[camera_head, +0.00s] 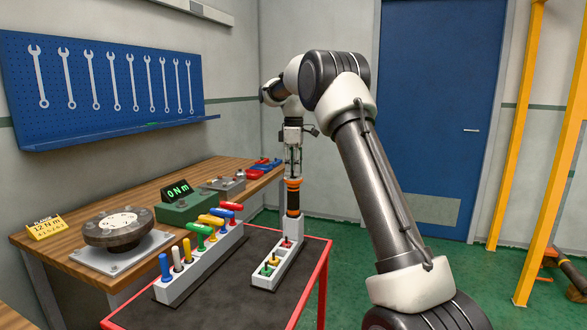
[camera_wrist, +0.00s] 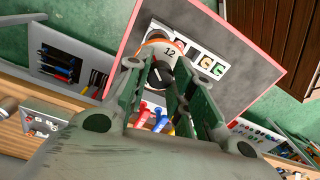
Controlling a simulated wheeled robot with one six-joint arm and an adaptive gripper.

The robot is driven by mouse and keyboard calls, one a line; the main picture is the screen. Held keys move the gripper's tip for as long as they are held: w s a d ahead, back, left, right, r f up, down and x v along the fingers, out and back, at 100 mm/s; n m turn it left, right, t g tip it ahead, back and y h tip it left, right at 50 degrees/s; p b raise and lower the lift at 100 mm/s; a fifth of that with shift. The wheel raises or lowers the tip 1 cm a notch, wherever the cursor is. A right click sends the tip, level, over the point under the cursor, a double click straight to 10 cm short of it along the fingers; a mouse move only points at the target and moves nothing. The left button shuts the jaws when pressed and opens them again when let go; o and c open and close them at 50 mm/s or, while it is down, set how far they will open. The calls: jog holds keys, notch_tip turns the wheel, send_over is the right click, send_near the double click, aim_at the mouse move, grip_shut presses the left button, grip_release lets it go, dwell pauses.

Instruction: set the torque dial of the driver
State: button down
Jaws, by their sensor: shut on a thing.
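The driver (camera_head: 293,196), with a black body and orange bands, stands upright at the far end of a white rack (camera_head: 267,279) on the dark cart top. My gripper (camera_head: 293,172) comes straight down from above and is shut on the driver's top end. In the wrist view, the two green fingers of my gripper (camera_wrist: 180,78) close around it. Beyond them the torque dial (camera_wrist: 172,50) shows as a pale ring with the number 12 in view, edged in orange. The fingers hide the rest of the dial.
A yellow sign (camera_head: 46,227) reads 12 N m. A green box's display (camera_head: 178,190) reads 0 N m. A round flange (camera_head: 119,227) sits on the wooden bench. A rack of coloured-handled tools (camera_head: 200,262) stands left of the driver. The cart has a red rim (camera_head: 322,275).

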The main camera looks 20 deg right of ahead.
jog(key=m, duration=0.5)
jog(key=shift+m, duration=0.3)
jog(key=m, duration=1.2)
jog(key=shift+s+t, duration=0.1)
jog(key=shift+t, duration=0.2)
jog(key=shift+m, duration=2.9)
jog(key=c, duration=1.2)
grip_release()
notch_tip(320, 180, up, 12)
jog(key=shift+s, duration=0.15)
